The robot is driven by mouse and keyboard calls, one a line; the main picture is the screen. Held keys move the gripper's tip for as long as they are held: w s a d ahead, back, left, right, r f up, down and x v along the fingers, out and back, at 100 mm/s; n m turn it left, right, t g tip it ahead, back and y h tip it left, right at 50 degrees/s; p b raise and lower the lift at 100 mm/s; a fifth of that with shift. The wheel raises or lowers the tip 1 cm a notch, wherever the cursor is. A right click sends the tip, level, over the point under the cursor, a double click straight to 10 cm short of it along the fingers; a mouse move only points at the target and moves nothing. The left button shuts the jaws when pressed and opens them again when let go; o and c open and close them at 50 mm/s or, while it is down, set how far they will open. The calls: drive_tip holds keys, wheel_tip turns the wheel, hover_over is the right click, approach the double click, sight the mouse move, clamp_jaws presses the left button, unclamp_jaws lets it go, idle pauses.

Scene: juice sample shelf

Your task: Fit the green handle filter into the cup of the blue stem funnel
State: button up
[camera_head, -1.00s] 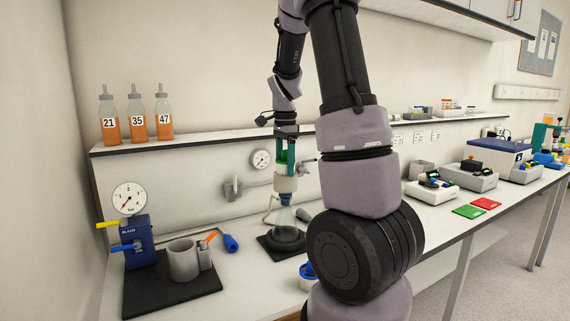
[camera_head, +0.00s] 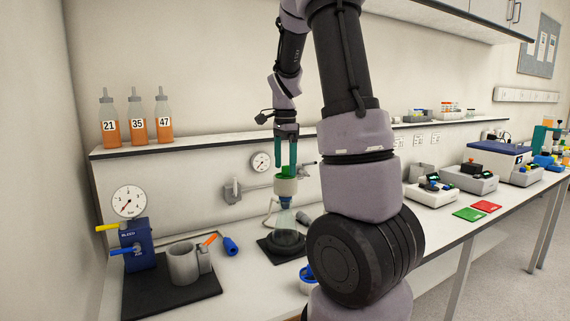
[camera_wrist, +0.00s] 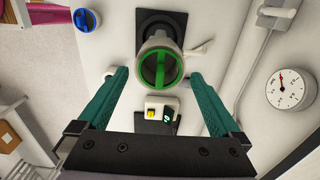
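The green handle filter (camera_wrist: 158,68) sits in the mouth of the pale cup (camera_wrist: 146,47), its ring inside the rim and its bar handle upright. In the head view the filter (camera_head: 288,171) shows just above the cup (camera_head: 285,187). I cannot tell how deep it sits. The blue stem (camera_head: 286,202) runs down from the cup into a clear flask (camera_head: 287,222). My gripper (camera_wrist: 158,75) is open, with a teal finger on each side of the filter and clear gaps between. In the head view my gripper (camera_head: 286,164) points down over the cup.
A wall gauge (camera_head: 261,162) and a wall bracket (camera_head: 232,191) are behind the flask. A blue-and-white round piece (camera_head: 306,274) lies in front, partly hidden by my arm. A blue pump with a gauge (camera_head: 137,243) and a grey beaker (camera_head: 184,263) stand left. Bottles (camera_head: 137,124) stand on the shelf.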

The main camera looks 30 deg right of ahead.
drive_tip(key=shift+r, duration=0.1)
wheel_tip(320, 180, up, 11)
drive_tip(key=s+a+r+n+t+y, duration=0.1)
drive_tip(key=s+a+n+t, duration=0.2)
drive_tip(key=s+a+n, duration=0.3)
drive_tip(key=s+a+r+n+t+y, duration=0.1)
drive_tip(key=s+a+n+t, duration=0.3)
drive_tip(key=s, duration=0.9)
drive_tip(key=a+n, duration=0.3)
drive_tip(key=shift+s+a+n, duration=0.15)
drive_tip(key=shift+s+n, duration=0.15)
